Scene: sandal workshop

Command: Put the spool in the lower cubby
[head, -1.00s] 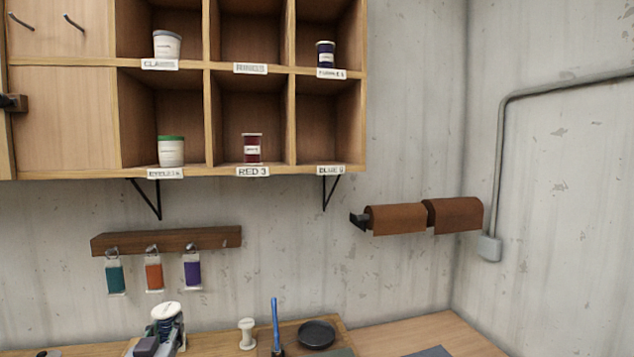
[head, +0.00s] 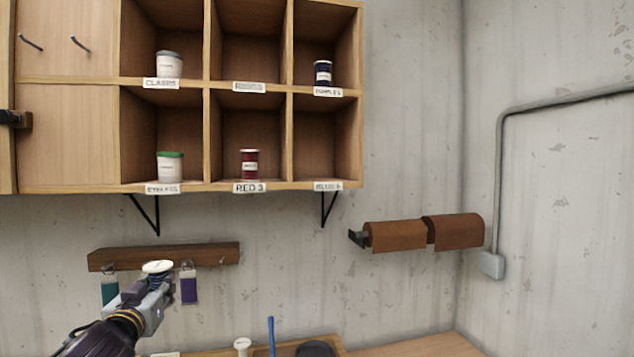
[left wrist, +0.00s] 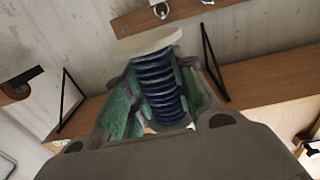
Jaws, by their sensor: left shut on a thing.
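The spool (left wrist: 160,85) has dark blue thread and pale flanges. In the head view its white top flange (head: 158,267) shows above my left gripper (head: 152,288). My left gripper (left wrist: 155,100) is shut on the spool, with green-lined fingers on both sides of the thread. It holds the spool upright or slightly tilted, in front of the hook rail and below the shelf. The lower cubby row has an empty right compartment (head: 325,140) with a label that seems to read BLUE. My right gripper is not in view.
The lower left cubby holds a green-lidded jar (head: 171,168), the lower middle a red spool (head: 249,164). A jar (head: 169,65) and a dark spool (head: 323,73) stand in the upper row. Black brackets (head: 329,208) hang below. Brown rolls (head: 397,236) project at right.

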